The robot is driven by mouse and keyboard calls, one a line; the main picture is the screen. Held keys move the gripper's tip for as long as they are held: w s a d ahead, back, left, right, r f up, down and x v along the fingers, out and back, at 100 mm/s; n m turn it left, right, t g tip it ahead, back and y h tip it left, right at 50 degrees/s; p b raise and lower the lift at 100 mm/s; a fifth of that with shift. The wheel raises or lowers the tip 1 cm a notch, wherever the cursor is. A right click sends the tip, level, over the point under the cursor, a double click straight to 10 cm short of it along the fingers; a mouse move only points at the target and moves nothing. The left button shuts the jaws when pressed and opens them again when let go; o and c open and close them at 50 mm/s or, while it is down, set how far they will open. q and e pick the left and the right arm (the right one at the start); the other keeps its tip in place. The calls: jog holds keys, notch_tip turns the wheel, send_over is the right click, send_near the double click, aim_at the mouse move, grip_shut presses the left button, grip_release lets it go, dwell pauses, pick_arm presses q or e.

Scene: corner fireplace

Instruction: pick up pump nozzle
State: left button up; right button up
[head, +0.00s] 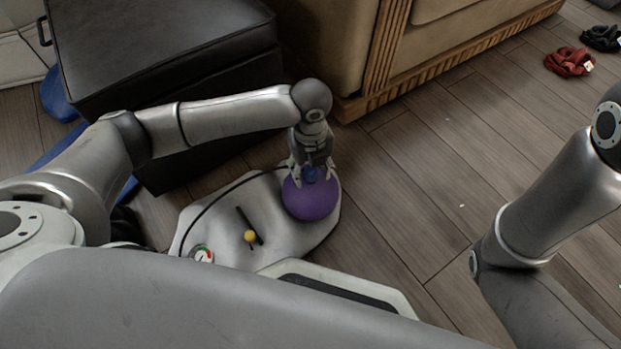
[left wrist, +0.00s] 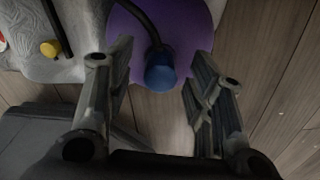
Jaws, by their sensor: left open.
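A blue nozzle-like piece (left wrist: 160,72) sits at the end of a black hose (left wrist: 140,22), over the purple ball (left wrist: 125,40) in the left wrist view. In the head view the blue piece (head: 311,174) shows between the fingers of my left gripper (head: 312,178). This gripper points down, open, with a finger on either side of the blue piece. I cannot tell whether the fingers touch it. The ball (head: 311,199) lies on a pale grey cloth-like surface (head: 285,235). My right arm shows at the right, but its gripper is outside the view.
A yellow knob (head: 250,236) on a dark rod and a round gauge (head: 202,254) lie to the left of the ball. A black ottoman (head: 165,40) and a beige sofa (head: 440,40) stand behind. Red flower-like item (head: 569,62) lies far right. Floor right of the ball is clear.

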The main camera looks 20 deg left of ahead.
pick_arm(q)
jog(key=shift+f, duration=0.5)
jog(key=shift+c, duration=0.3)
jog(key=c, duration=1)
jog(key=shift+r, duration=0.15)
